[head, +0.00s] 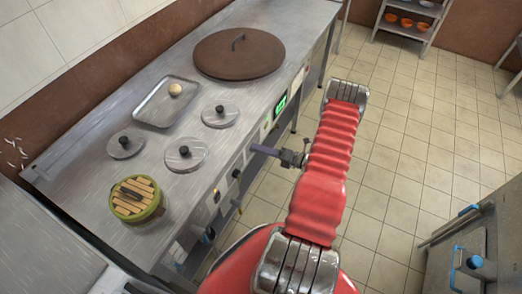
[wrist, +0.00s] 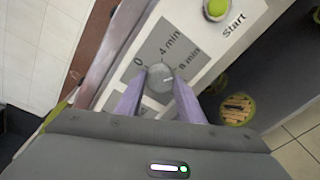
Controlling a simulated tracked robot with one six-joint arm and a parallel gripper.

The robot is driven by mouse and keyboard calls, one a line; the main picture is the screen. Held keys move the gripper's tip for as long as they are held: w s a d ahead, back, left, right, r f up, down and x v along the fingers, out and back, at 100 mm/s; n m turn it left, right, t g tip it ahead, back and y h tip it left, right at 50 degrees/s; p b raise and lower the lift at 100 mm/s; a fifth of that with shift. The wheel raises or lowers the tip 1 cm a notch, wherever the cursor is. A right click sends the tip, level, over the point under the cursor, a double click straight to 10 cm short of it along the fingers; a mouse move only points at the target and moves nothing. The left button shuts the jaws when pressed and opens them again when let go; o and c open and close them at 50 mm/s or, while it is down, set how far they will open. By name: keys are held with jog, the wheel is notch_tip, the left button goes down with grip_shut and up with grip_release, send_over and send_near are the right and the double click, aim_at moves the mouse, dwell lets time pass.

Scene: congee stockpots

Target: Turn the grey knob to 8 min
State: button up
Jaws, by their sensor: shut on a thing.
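The grey knob (wrist: 161,78) is round and sits on a grey patch of a pale control panel (wrist: 200,62) in the wrist view. Printed labels stand around it: 0 to the left, 4 min above, 8 min to the right. I cannot tell surely which label its pointer faces. My gripper (wrist: 159,87) has its two purple fingers on opposite sides of the knob and is shut on it. In the head view my gripper (head: 265,150) reaches left to the counter's front panel, and the knob cannot be made out there.
A green button (wrist: 216,8) marked Start is beside the knob. On the steel counter (head: 75,185) are a large brown lid (head: 225,62), a tray (head: 158,112), several round lids with black knobs, and a green steamer (head: 150,205).

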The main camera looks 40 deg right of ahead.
jog(key=shift+f, duration=0.15)
dwell(0.3)
jog(key=o, duration=1.1)
jog(key=shift+c, duration=0.2)
jog(key=shift+s+d, duration=0.1)
jog(key=v, duration=1.3)
jog(key=shift+s, duration=0.25)
